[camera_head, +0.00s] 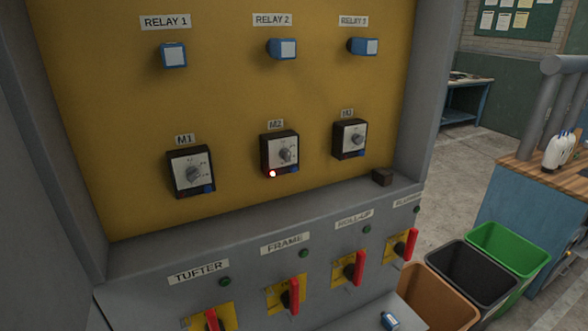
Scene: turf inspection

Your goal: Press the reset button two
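A dial unit (280,154) under the label M2 is mounted in the middle of the yellow panel. It has a white face with a grey knob. A small bright light with a red glow (272,173) shows at its lower left. A small blue button (294,168) shows at its lower right; no reset marking is readable. Similar units sit under M1 (190,172) and M3 (349,139), without a red glow. My gripper is not seen in this view, and nothing visibly touches the M2 unit.
Blue relays (282,49) sit above the dials. Below, a sloped grey console carries red-handled switches (355,268) and dark green lamps. A dark block (382,177) stands on the ledge. A blue-and-white piece (389,320) lies at the bottom. Bins (510,249) stand at the right.

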